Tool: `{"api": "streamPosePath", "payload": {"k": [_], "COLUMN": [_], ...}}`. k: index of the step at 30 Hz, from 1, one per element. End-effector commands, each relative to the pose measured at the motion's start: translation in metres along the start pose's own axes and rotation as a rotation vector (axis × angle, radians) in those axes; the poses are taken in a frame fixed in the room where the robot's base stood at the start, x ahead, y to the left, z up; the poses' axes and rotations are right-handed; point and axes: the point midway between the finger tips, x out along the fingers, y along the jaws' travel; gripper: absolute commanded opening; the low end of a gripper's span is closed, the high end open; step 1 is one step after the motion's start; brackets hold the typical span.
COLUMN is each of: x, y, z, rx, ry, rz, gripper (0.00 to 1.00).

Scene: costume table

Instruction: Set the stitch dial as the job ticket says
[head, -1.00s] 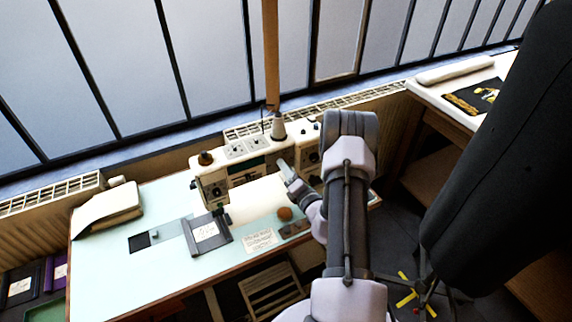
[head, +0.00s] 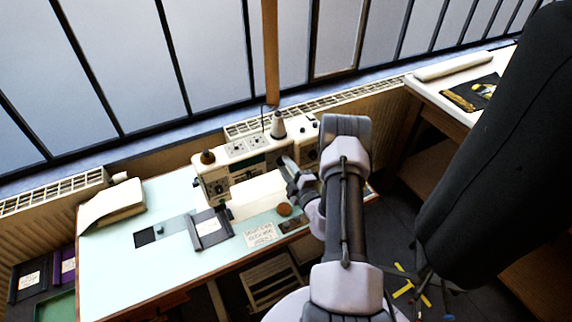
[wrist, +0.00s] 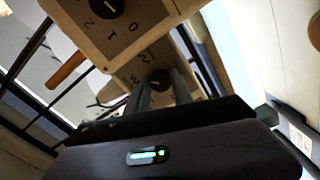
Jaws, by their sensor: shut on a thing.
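A cream sewing machine (head: 222,181) stands at the back of the pale green table. In the wrist view its panel carries an upper dark dial (wrist: 104,7) with the digits 2, 1 and 0 beside it. Below is a second dark knob (wrist: 160,78) with marks around it, partly hidden by my fingers. My gripper (wrist: 161,88) is shut on this lower knob; it also shows at the machine's front in the head view (head: 287,163). I cannot read the knob's setting. A written card (head: 260,235) lies on the table; its words are too small to read.
A dark holder with a white label (head: 209,229) lies left of the card, and a round brown item (head: 284,209) lies behind the card. The table's left part (head: 120,270) is clear.

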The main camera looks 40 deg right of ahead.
Motion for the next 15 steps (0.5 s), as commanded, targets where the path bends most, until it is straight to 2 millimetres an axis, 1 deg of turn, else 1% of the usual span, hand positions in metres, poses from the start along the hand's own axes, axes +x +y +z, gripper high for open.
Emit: {"api": "streamPosePath", "payload": {"k": [15], "x": [-0.0005], "y": [-0.0023], "z": [-0.0006], "rx": [0.475], "ry": [-0.001], "rz": [-0.002], "gripper": [0.0]}}
